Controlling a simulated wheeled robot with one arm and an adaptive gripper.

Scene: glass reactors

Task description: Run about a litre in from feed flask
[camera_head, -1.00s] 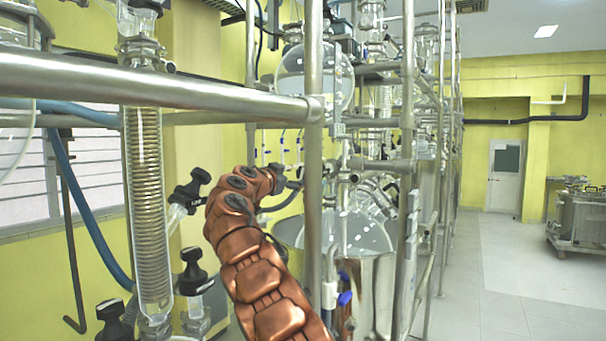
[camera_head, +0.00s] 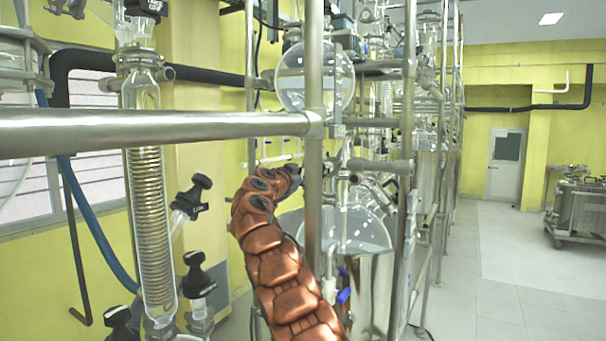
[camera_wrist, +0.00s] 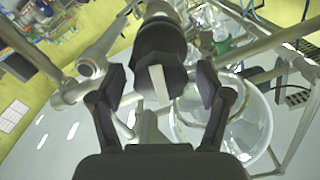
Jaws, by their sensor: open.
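My gripper (camera_wrist: 161,82) is open in the wrist view, with one finger on each side of a black valve knob (camera_wrist: 158,45) that has a pale mark. A gap shows between the knob and each finger. In the head view my gripper is mostly hidden behind a steel upright at the end of the copper-coloured arm. A round glass flask (camera_head: 301,82) hangs in the frame above it and looks like the feed flask. A large round glass vessel (camera_head: 356,232) sits below in a metal bath; a round glass vessel also shows in the wrist view (camera_wrist: 246,128). Liquid levels are unclear.
A horizontal steel rail (camera_head: 150,130) and a steel upright (camera_head: 314,130) stand in front of my arm. A coiled glass condenser (camera_head: 150,220) and black-knobbed valves (camera_head: 196,275) are at the left. Open floor (camera_head: 510,260) lies to the right.

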